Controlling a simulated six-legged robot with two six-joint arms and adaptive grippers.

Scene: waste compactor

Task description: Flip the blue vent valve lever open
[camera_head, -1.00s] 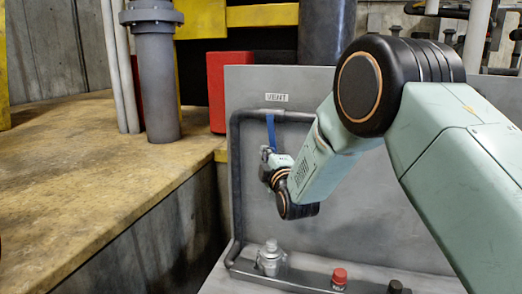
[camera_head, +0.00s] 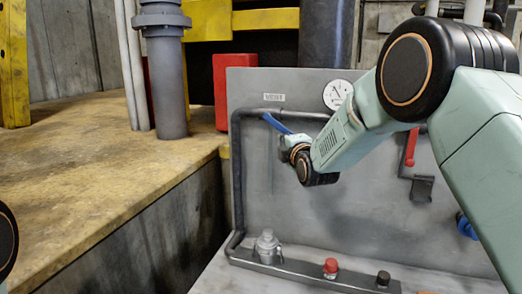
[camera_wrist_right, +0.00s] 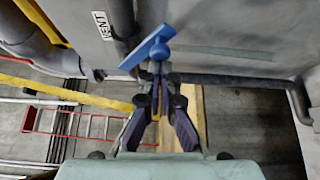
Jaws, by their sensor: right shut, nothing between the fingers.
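The blue vent valve lever (camera_head: 277,124) sits on the dark pipe at the top left of the grey panel, below the VENT label (camera_head: 274,97). It slopes down to the right from its pivot. In the right wrist view the lever (camera_wrist_right: 148,47) lies slanted just beyond the fingertips. My right gripper (camera_head: 284,139) is at the lever's lower end, partly hidden by its own wrist. In the wrist view the fingers (camera_wrist_right: 158,72) are together with nothing between them, against or very close to the lever; contact is unclear. My left gripper is out of view.
The grey panel (camera_head: 350,230) carries a round gauge (camera_head: 338,95), a red lever (camera_head: 410,148) and a blue knob (camera_head: 466,226). Below are a red button (camera_head: 330,267) and a metal fitting (camera_head: 268,246). A yellowish ledge (camera_head: 100,180) lies left.

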